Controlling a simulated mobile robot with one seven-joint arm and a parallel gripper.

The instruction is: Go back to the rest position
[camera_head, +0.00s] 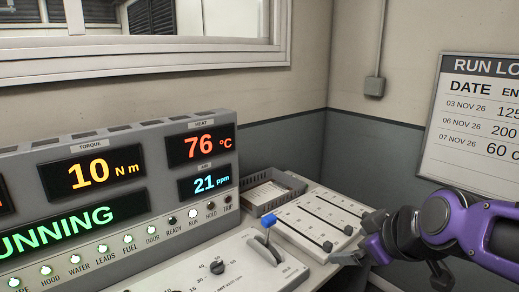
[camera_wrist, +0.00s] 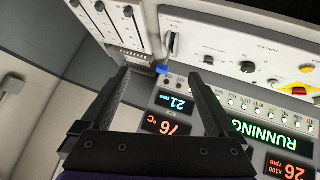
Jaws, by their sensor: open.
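My gripper (camera_head: 352,245) is at the right in the head view, above the right end of the control desk. In the wrist view my gripper (camera_wrist: 158,78) shows two dark fingers spread apart with nothing held between them. A lever with a blue knob (camera_head: 268,221) stands on the desk, left of my gripper and apart from it. In the wrist view the blue knob (camera_wrist: 162,69) appears beyond the fingertips, in line with the gap.
A display console (camera_head: 120,180) reads 10 Nm, 76 °C, 21 ppm and RUNNING. A slider panel (camera_head: 315,220) and a grey tray (camera_head: 272,192) lie by the wall. A run log board (camera_head: 470,130) hangs at right. The air above the desk is clear.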

